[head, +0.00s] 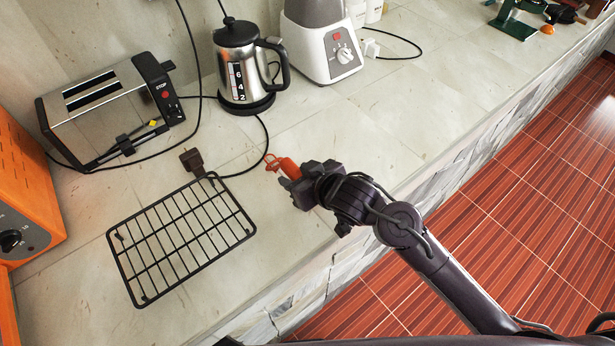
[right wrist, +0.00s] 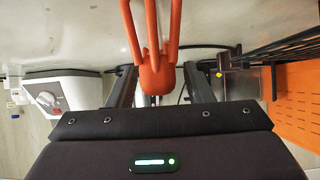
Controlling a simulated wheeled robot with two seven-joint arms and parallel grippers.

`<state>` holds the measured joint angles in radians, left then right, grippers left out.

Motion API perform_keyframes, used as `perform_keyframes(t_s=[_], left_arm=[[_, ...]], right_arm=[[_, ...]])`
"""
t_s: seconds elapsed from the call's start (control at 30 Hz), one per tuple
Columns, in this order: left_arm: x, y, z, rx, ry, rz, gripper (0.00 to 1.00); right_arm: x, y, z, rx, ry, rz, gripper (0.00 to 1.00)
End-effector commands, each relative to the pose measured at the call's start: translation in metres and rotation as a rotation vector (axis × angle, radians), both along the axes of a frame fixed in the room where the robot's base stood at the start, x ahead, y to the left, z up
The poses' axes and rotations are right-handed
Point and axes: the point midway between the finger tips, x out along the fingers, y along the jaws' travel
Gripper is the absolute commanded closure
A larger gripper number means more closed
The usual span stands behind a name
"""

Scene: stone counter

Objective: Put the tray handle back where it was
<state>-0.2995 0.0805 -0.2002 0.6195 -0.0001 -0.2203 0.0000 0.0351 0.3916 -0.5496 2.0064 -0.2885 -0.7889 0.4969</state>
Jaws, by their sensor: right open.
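The orange-red tray handle (head: 284,165) is by the fingers of my right gripper (head: 302,178), over the counter. In the right wrist view the handle (right wrist: 155,72) lies between the two dark fingers of the gripper (right wrist: 160,88), with space on both sides. The jaws are open. Its forked end points away from the palm. In the head view its near end is partly hidden by the gripper; I cannot tell whether it touches the counter. My left gripper is not in view.
A black wire rack (head: 183,232) lies on the stone counter (head: 360,130), left of the gripper. A power plug (head: 193,162) and cord lie nearby. A toaster (head: 112,105), kettle (head: 238,70), white blender (head: 322,45) and orange oven (head: 25,200) stand around. Counter right of the gripper is clear.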

Motion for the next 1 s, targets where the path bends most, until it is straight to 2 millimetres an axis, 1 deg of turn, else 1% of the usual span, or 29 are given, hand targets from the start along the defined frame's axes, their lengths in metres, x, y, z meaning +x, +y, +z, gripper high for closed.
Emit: perform_keyframes(t_s=[0.17, 0.4, 0.6, 0.77, 1.0], left_arm=[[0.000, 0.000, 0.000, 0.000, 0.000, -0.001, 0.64], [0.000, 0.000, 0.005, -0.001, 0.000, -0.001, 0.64], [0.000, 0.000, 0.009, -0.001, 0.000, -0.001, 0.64], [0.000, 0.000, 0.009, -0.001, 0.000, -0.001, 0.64], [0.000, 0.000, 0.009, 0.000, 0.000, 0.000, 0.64]], right_arm=[[-0.019, -0.013, 0.015, 0.000, -0.001, 0.001, 0.53], [-0.056, -0.038, 0.045, -0.002, 0.000, 0.001, 0.53], [-0.076, -0.051, 0.061, -0.001, 0.000, 0.001, 0.53], [-0.082, -0.055, 0.066, 0.000, 0.000, 0.000, 0.53], [-0.083, -0.055, 0.067, 0.001, -0.001, 0.001, 0.53]])
